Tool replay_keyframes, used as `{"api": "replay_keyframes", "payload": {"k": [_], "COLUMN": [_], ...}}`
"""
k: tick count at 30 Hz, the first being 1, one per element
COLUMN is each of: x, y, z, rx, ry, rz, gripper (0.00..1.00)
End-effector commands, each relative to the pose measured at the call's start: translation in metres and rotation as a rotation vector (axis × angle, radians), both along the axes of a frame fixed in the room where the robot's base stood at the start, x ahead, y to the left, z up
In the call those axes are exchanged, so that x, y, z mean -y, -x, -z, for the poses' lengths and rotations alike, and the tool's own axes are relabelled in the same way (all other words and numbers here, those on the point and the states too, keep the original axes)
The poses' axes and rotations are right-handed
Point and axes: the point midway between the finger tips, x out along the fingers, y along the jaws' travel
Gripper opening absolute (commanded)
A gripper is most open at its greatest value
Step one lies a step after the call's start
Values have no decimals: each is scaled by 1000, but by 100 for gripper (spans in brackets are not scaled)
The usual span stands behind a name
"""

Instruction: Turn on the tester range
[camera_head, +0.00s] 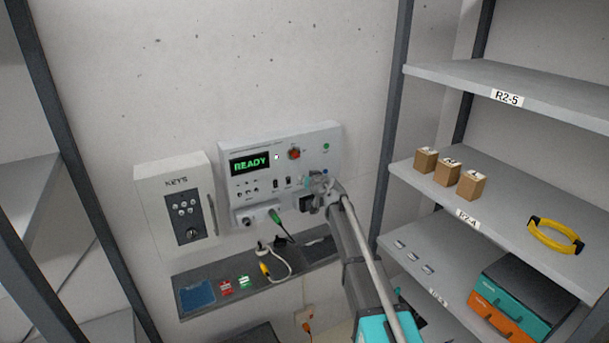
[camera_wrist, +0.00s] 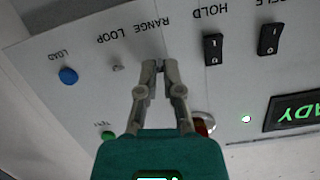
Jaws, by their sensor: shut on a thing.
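The tester (camera_head: 307,139) is a pale wall-mounted panel with a green READY display (camera_head: 249,164). My gripper (camera_head: 315,182) is at the panel's lower right, with my arm reaching up from below. In the wrist view, where the lettering is upside down, the fingertips of my gripper (camera_wrist: 159,66) are close together at the panel beside the RANGE label (camera_wrist: 151,23). They are shut on the range switch, which the fingers hide, so its position cannot be told.
A small LOOP toggle (camera_wrist: 117,67) and blue LOAD button (camera_wrist: 68,76) are beside the fingers; a black HOLD rocker (camera_wrist: 213,49) is on the other side. A key box (camera_head: 178,206) hangs left of the tester. A shelf (camera_head: 222,302) with cables is below; racks stand both sides.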

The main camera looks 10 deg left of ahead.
Motion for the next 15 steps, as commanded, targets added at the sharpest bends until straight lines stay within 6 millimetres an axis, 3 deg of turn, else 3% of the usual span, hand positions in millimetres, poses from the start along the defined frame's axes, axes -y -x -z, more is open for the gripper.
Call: {"api": "replay_keyframes", "payload": {"k": [15], "x": [-1], "y": [-3], "z": [-6], "rx": [-99], "ry": [66], "rz": [3], "gripper": [0]}}
